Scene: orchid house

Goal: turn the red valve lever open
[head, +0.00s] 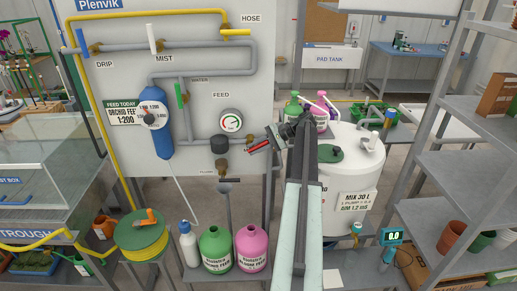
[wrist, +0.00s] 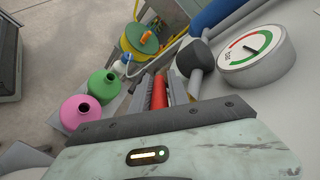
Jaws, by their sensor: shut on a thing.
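The red valve lever (head: 258,147) shows at the lower right of the white panel, below and right of the round gauge. It sticks out from the panel at a slant. My gripper (head: 272,140) is at the lever and shut on it. In the wrist view the red lever (wrist: 158,92) lies between the two grey fingers of my gripper (wrist: 160,88). A brass fitting (head: 222,165) sits low on the panel, left of the lever. The lever's pivot is not clearly visible.
The gauge (head: 231,122) and a dark knob (head: 219,144) are close to the lever. Green (head: 216,248) and pink (head: 251,247) bottles stand below. A white tank (head: 355,160) is at the right, and a grey shelf rack (head: 480,110) stands at the far right.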

